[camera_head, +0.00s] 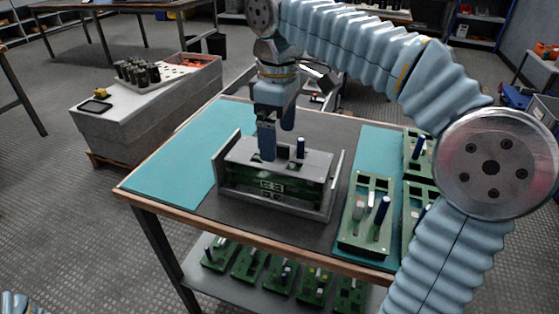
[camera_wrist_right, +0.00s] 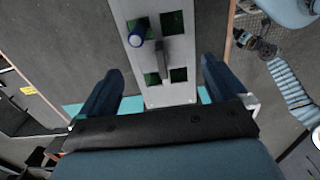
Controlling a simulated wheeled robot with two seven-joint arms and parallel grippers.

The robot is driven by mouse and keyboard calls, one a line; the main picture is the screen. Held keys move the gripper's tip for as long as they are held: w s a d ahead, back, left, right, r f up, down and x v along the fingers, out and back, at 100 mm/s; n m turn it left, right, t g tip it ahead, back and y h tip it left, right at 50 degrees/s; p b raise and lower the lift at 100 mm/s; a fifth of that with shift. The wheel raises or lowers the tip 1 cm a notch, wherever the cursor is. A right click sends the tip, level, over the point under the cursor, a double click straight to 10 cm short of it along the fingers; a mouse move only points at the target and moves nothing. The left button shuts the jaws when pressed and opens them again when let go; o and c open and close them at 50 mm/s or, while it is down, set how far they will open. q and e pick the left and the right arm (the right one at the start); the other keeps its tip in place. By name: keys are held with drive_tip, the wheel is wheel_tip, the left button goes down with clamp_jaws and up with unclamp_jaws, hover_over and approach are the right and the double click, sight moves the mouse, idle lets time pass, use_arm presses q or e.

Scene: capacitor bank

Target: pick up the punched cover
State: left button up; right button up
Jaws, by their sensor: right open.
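The punched cover (camera_head: 240,153) is a grey plate lying on top of a grey open-sided frame (camera_head: 219,168) on the workbench. In the right wrist view the cover (camera_wrist_right: 154,95) shows square holes with green beneath, and a grey upright bar handle (camera_wrist_right: 162,60). A blue capacitor (camera_wrist_right: 138,37) stands up through or on it; it also shows in the head view (camera_head: 301,147). My right gripper (camera_head: 278,143) points down over the cover, open. In the right wrist view its fingers (camera_wrist_right: 162,70) are apart on either side of the plate, nothing gripped. My left gripper is out of view.
Green boards with capacitors (camera_head: 366,241) stand on the teal mat at the bench's right. More boards (camera_head: 282,277) lie on the lower shelf. The teal mat at left (camera_head: 180,165) is clear. A grey block (camera_head: 130,118) with a tray of black cylinders stands behind left.

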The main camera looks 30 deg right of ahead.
sight(279, 145)
drive_tip(key=f, duration=0.3)
drive_tip(key=shift+s+f, duration=0.2)
drive_tip(key=shift+f, duration=0.1)
drive_tip(key=shift+c, duration=0.4)
drive_tip(key=c, duration=0.7)
drive_tip(key=shift+r, duration=0.15)
